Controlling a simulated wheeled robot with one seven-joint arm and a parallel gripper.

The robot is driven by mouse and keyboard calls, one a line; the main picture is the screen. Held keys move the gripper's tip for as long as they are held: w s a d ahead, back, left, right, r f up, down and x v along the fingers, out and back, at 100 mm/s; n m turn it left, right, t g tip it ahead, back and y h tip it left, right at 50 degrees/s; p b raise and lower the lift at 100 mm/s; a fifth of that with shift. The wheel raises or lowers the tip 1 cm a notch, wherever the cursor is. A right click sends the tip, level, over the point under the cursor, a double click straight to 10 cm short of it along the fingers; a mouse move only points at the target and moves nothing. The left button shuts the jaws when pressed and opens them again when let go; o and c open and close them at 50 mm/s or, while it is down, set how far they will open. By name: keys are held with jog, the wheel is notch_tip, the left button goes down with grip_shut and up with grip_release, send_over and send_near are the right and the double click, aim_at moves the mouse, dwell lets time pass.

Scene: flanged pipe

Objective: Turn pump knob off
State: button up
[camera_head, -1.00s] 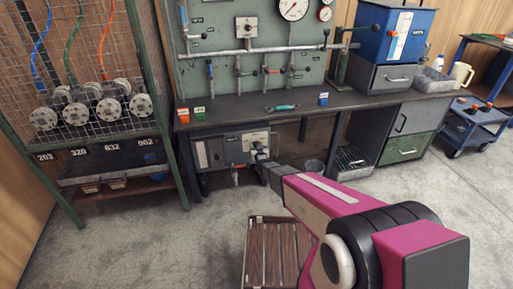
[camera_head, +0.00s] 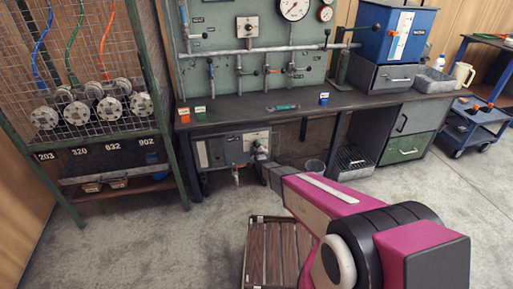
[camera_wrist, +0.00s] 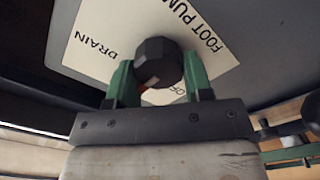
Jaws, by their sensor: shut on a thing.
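The pump knob (camera_wrist: 158,62) is a dark faceted knob in front of a pale label plate (camera_wrist: 85,40) in the wrist view. The plate reads "DRAIN" and "FOOT PUM…", with part of "OF…" showing below the knob. The green fingers of my gripper (camera_wrist: 158,80) stand on both sides of the knob and are shut on it. In the head view the plate (camera_head: 257,136) is on the grey pump unit (camera_head: 213,152) under the bench. My gripper (camera_head: 262,156) reaches the unit there, and the knob is hidden behind it.
The workbench (camera_head: 235,104) overhangs the unit. A slatted wooden platform (camera_head: 270,255) stands on the floor below my arm.

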jog(key=n, duration=1.2)
jog(key=shift+f, duration=0.35)
jog(key=shift+a+n, duration=0.1)
jog(key=shift+n, duration=0.2)
jog(key=o, duration=0.9)
jog(key=v, duration=1.1)
jog(key=shift+w, duration=0.1)
